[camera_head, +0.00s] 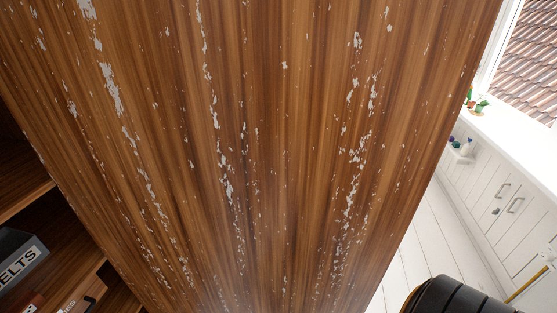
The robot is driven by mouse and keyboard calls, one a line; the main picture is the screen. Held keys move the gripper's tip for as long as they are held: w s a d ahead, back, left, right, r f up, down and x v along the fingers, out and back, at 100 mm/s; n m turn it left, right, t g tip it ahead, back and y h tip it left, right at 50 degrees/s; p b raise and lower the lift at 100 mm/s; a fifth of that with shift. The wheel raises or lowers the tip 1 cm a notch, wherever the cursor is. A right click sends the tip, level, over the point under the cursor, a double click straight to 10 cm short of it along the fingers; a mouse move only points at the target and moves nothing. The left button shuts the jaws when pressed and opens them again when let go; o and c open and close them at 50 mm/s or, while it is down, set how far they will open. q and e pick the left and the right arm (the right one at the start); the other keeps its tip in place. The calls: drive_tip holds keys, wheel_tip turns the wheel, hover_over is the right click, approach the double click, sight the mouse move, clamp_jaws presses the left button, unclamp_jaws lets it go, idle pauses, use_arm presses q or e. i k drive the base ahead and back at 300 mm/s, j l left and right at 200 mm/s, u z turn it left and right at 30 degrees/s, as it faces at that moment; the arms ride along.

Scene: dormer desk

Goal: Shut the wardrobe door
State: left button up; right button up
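The wardrobe door (270,150) is a wide brown wooden panel with worn, flaked pale patches. It fills most of the head view and stands open, with the shelves of the wardrobe (22,187) showing past its left edge. No handle shows on the part of the door in view. Neither of my grippers is in view, so I see no contact with the door.
A dark box marked BELTS (20,262) sits on a wardrobe shelf at lower left. White cabinets (505,200) run under a window at right. White floorboards (425,235) show beside the door. A black ribbed rounded object (455,297) is at bottom right.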

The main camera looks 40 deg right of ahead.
sight(221, 155)
drive_tip(key=l+u, duration=0.1)
drive_tip(key=l, duration=0.35)
drive_tip(key=k+l+u, duration=0.1)
drive_tip(key=l, duration=0.35)
drive_tip(key=k+l+u, duration=0.1)
drive_tip(key=l, duration=0.35)
drive_tip(key=k+l+u, duration=0.1)
drive_tip(key=l, duration=0.3)
drive_tip(key=k+l+u, duration=0.1)
drive_tip(key=l, duration=0.35)
drive_tip(key=i+l+u, duration=0.15)
drive_tip(key=l+u, duration=1.25)
drive_tip(key=l, duration=0.15)
